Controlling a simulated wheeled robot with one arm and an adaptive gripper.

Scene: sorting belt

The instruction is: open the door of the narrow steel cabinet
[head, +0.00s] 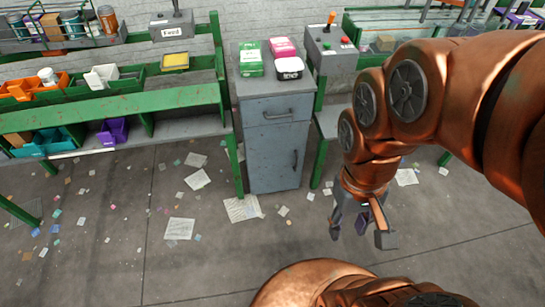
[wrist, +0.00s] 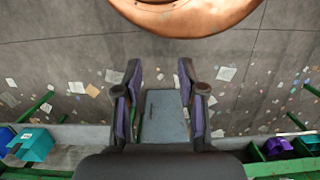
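The narrow steel cabinet (head: 276,155) stands between two green-framed benches in the head view, blue-grey and upright. It has a drawer with a horizontal handle at the top. Below is the door (head: 272,165), which looks shut, with a dark vertical handle (head: 295,160) near its right edge. My gripper (head: 362,232) is in front and to the right of the cabinet, pointing down, apart from it. Its fingers are spread with nothing between them. In the wrist view the open gripper (wrist: 160,93) frames a blue-grey panel that looks like the cabinet front (wrist: 163,115).
Green and pink boxes and a black-and-white item lie on the cabinet top. A control box (head: 331,48) with a joystick stands just right of it. The left bench (head: 190,92) carries bins. Paper scraps (head: 180,229) litter the floor, which is otherwise open before the cabinet.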

